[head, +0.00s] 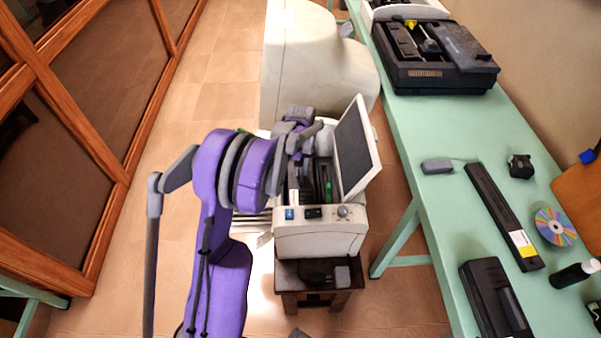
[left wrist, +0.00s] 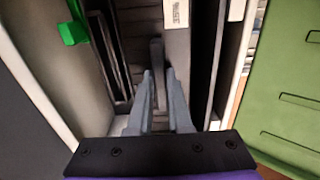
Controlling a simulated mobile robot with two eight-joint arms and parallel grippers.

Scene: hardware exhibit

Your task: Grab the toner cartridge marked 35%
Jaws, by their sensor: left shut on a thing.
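An off-white machine (head: 318,240) stands with its lid (head: 356,148) raised and its inside open. My left gripper (head: 303,150) reaches down into it. In the left wrist view my left gripper (left wrist: 158,74) is shut on a narrow dark grey upright tab (left wrist: 157,52) between dark slabs. A grey part beside the tab carries a white label (left wrist: 177,13), whose print is too small to read surely. I cannot make out a 35% mark on anything. The lower part of the held piece is hidden. My right gripper is not in view.
Close walls and a green lever (left wrist: 73,32) surround the left gripper. A green table (head: 455,210) at the right holds a long black bar with a yellow and white label (head: 523,245), a disc (head: 555,228) and a black open unit (head: 435,72). Floor (head: 205,100) at the left is clear.

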